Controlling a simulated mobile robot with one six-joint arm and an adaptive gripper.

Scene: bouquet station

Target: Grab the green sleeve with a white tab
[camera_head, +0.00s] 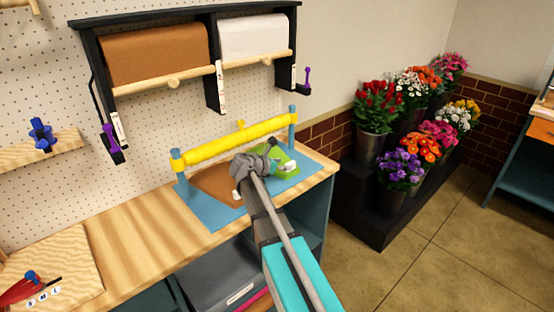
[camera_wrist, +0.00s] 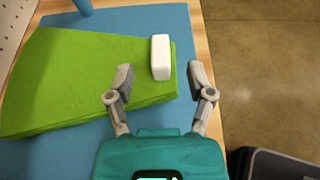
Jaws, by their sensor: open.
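The green sleeve (camera_wrist: 85,75) lies flat on a blue mat in the wrist view, with a white tab (camera_wrist: 161,57) standing at its right edge. In the head view the green sleeve (camera_head: 287,160) is at the right part of the mat, and its white tab (camera_head: 289,167) shows beside my gripper. My gripper (camera_wrist: 160,80) is open and empty in the wrist view. The white tab lies between and slightly beyond its two fingertips. In the head view my gripper (camera_head: 250,165) is over the mat and partly hides what lies under it.
The blue mat (camera_wrist: 60,155) lies on the wooden bench (camera_head: 130,235), near its right end. A brown sheet (camera_head: 215,186) lies left of the sleeve. A yellow roll (camera_head: 225,146) on blue posts spans the back of the mat. Flower buckets (camera_head: 370,148) stand on black steps to the right.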

